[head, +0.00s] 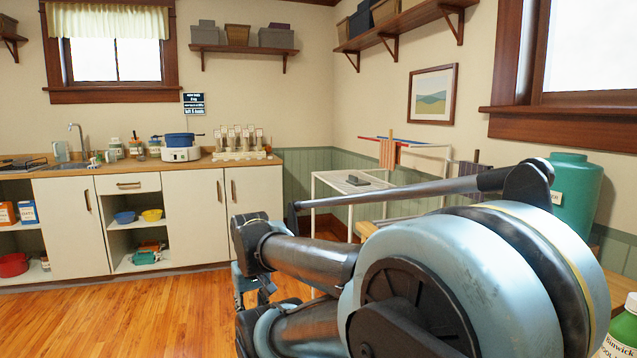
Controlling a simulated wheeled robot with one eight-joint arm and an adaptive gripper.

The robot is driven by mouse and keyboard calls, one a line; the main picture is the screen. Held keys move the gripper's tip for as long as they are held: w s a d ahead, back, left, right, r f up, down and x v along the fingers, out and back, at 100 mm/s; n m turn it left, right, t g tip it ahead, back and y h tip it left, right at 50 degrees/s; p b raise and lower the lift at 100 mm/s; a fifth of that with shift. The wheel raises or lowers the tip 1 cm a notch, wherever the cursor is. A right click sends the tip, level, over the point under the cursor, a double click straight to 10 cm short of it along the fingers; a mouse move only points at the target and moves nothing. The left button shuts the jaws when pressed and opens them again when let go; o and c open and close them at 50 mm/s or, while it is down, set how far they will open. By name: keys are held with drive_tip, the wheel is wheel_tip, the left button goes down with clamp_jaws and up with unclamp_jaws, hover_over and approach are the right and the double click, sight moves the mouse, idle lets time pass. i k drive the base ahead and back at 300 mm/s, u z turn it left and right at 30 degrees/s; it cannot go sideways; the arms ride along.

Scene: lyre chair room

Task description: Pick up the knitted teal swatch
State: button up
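I cannot make out a knitted teal swatch in the head view. A striped orange-pink cloth (388,153) and a dark purplish cloth (467,170) hang from a rack at the right, but neither looks teal. My arm fills the lower right and hides much of what lies behind it. A small blue and dark part at the arm's far end, low in the middle of the picture, may belong to my gripper. Its fingers cannot be made out, and I see nothing held there.
A cabinet counter (75,172) with jars and a blue-lidded pot (180,148) runs along the back wall. A green canister (571,195) stands at right. Wooden floor (110,310) is clear at left.

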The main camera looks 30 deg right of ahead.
sight(352, 180)
drive_tip(key=i, duration=1.05)
drive_tip(key=z, duration=0.55)
drive_tip(key=i, duration=0.75)
drive_tip(key=z, duration=0.4)
